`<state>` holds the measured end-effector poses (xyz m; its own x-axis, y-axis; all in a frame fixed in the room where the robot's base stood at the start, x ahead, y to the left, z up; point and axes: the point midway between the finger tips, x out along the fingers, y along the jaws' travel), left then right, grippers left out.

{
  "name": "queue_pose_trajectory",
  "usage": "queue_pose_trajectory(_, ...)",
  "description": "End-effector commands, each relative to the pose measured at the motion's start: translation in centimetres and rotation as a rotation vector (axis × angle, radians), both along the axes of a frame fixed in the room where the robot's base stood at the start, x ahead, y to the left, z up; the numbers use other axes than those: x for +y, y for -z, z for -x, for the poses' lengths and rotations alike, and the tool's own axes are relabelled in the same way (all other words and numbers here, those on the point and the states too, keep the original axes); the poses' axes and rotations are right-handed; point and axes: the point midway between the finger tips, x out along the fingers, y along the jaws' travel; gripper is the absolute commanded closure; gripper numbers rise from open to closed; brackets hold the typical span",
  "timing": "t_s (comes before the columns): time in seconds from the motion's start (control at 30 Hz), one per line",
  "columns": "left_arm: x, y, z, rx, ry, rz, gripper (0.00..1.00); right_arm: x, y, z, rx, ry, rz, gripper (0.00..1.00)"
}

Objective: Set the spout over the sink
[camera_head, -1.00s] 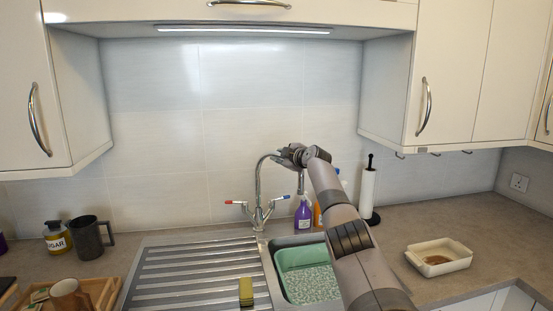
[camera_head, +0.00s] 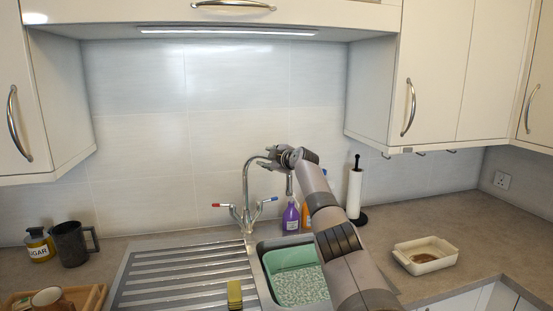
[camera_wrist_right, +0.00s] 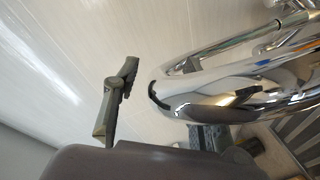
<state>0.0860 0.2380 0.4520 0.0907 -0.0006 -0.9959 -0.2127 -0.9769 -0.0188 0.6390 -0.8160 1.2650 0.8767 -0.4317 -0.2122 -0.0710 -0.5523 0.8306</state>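The chrome tap (camera_head: 247,195) stands behind the sink, and its tall arched spout (camera_head: 247,172) curves to the right. The spout's downturned end hangs above the sink bowl (camera_head: 262,271), which holds a green basin (camera_head: 288,258). My right gripper (camera_head: 271,160) is at the top of the arch, hiding part of it. In the right wrist view the chrome spout (camera_wrist_right: 225,98) is large and close, and one finger stands apart from it with a clear gap. The other finger is mostly hidden, so the gripper looks open. My left gripper is not in view.
A purple bottle (camera_head: 291,217) stands behind the basin, near a paper towel roll (camera_head: 354,193). A yellow-green sponge (camera_head: 235,294) lies on the drainer (camera_head: 180,279). A white dish (camera_head: 425,255) is on the right counter; a dark mug (camera_head: 71,244) stands left. Wall cabinets hang above.

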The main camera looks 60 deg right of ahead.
Motion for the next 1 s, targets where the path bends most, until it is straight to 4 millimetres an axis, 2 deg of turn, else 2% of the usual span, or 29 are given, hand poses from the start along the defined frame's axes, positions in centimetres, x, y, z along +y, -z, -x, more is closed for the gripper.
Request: queue_pose_trajectory(1.0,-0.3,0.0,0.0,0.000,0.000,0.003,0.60,4.0,-1.9,8.0,0.004,-0.001,0.006,0.61)
